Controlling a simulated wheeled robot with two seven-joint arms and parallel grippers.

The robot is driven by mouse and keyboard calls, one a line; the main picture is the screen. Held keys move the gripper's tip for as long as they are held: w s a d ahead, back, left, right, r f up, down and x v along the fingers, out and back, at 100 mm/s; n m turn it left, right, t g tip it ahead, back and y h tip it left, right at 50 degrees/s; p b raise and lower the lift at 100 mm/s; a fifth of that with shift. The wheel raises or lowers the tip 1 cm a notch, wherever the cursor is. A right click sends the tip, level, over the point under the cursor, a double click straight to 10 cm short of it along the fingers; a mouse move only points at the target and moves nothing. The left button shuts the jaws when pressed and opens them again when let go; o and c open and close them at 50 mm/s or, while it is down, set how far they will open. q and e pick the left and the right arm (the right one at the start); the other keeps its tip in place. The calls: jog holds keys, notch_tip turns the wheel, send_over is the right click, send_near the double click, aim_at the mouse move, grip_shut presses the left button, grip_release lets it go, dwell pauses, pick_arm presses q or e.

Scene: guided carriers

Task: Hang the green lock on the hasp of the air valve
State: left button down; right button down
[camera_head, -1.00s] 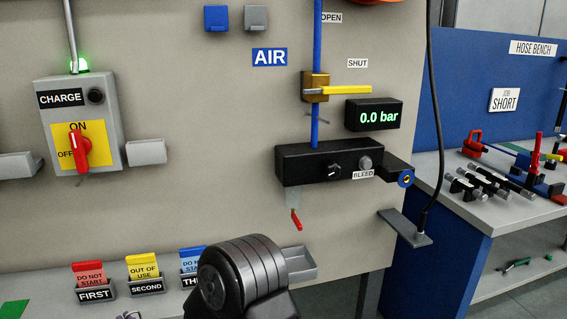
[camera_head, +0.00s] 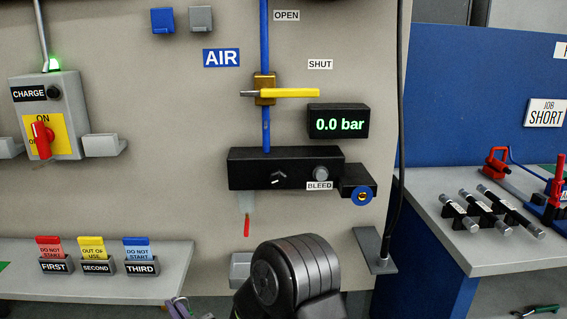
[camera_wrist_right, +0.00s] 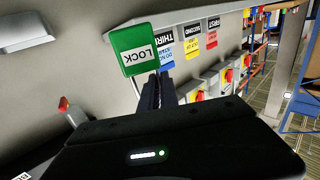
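The green lock (camera_wrist_right: 138,50) shows in the right wrist view, its LOCK label upside down. It sits at the tips of the dark fingers of my right gripper (camera_wrist_right: 158,88), which are shut on it. In the head view my right gripper (camera_head: 178,308) is only partly in view at the bottom edge, beside my dark arm. The air valve (camera_head: 265,88) is a brass block on a blue pipe, with its yellow handle (camera_head: 290,93) level towards SHUT. A small grey piece (camera_head: 247,93) sticks out on its left; I cannot tell if this is the hasp. My left gripper is not in view.
A black bleed block (camera_head: 285,168) and a 0.0 bar display (camera_head: 339,122) are below the valve. A red lever (camera_head: 247,226) hangs under the block. A shelf (camera_head: 185,262) with several tags is at left. A grey bracket (camera_head: 375,250) juts out at right.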

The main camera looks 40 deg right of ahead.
jog(key=shift+s+d, duration=0.1)
jog(key=w+d+r+m+h+p, duration=0.2)
jog(key=w+d+r+m+h, duration=0.15)
jog(key=d+r, duration=0.7)
jog(key=s+d+r+m+h+p, duration=0.1)
jog(key=d+r, duration=0.3)
jog(key=r, duration=0.5)
jog(key=s+d+r+m+g+h, duration=0.1)
jog(key=s+d+r+h, duration=0.1)
jog(key=d+r, duration=0.3)
jog(key=s+d+r+m+h+p, duration=0.1)
jog(key=d+r, duration=0.3)
jog(key=r, duration=0.9)
jog(key=shift+s+d+m+p, duration=0.15)
jog(key=shift+s+m+p, duration=0.2)
jog(key=shift+s+m, duration=0.35)
jog(key=shift+d+h, duration=0.1)
jog(key=shift+h, duration=0.15)
